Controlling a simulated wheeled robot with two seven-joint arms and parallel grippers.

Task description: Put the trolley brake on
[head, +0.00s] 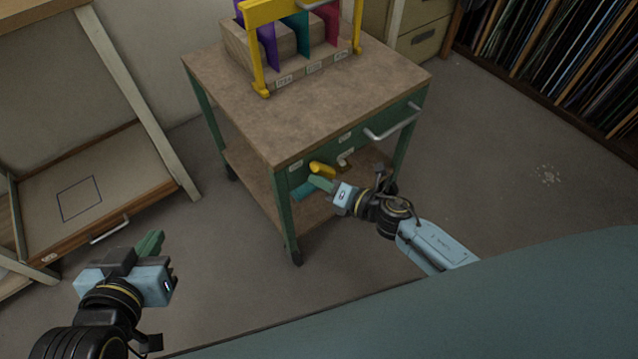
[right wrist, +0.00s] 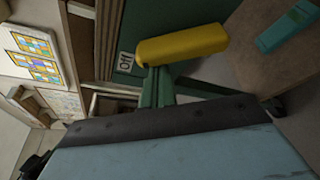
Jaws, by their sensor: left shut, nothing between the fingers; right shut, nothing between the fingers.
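The trolley (head: 300,110) has a brown top, green legs and a lower shelf. A yellow brake lever (head: 321,169) sticks out from its near green side panel. It also shows in the right wrist view as a yellow bar (right wrist: 180,45) lying across, beside a small white label (right wrist: 124,62) reading "Off". My right gripper (head: 321,183) is shut and empty, its green fingertips right at the lever; whether they touch it I cannot tell. My left gripper (head: 151,243) is shut and empty, held out at the lower left, away from the trolley.
A yellow-framed rack (head: 258,60) with coloured sheets stands on the trolley top. A silver handle (head: 392,122) sticks out from the trolley's side. A teal object (right wrist: 288,27) is near the lower shelf. A wooden bench (head: 95,190) stands at left. Open floor (head: 500,150) lies to the right.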

